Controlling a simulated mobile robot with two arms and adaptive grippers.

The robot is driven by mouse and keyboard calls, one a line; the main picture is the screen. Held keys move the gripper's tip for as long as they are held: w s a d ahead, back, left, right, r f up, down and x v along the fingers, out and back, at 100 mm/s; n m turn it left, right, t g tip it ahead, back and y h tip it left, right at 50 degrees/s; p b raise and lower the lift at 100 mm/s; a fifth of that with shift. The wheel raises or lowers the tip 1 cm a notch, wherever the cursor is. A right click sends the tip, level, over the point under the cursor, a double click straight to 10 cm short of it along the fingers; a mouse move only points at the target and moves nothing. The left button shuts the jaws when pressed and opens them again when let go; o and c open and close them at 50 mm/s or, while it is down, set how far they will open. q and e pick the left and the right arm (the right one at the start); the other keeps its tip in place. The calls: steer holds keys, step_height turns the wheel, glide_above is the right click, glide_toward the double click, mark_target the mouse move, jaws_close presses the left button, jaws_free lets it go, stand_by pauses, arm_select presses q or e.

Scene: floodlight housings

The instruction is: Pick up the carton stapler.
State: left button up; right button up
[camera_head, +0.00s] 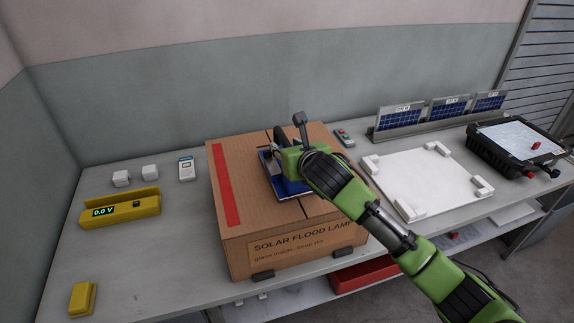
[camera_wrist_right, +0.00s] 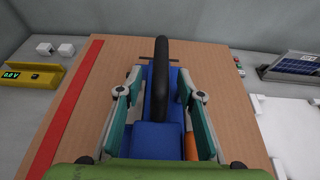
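The carton stapler (camera_head: 270,172) is blue with a black handle. It sits on top of a large brown carton (camera_head: 228,225), partly hidden by my right gripper in the head view. In the right wrist view the stapler's blue body (camera_wrist_right: 157,140) and upright black handle (camera_wrist_right: 161,65) lie between the fingers of my right gripper (camera_wrist_right: 160,82). The fingers stand apart, one on each side; a strip of carton shows between the left finger and the stapler. Contact on the right side is unclear. My left gripper is not in view.
The carton stands on a grey bench (camera_head: 140,260). A yellow meter (camera_head: 120,209), white blocks (camera_head: 121,178) and a yellow block (camera_head: 82,299) lie left. A white panel frame (camera_head: 420,180), small solar panels (camera_head: 395,118) and a black case (camera_head: 505,155) are right.

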jaws_close()
steer(key=shift+r, duration=0.35)
steer(key=shift+w, duration=0.1)
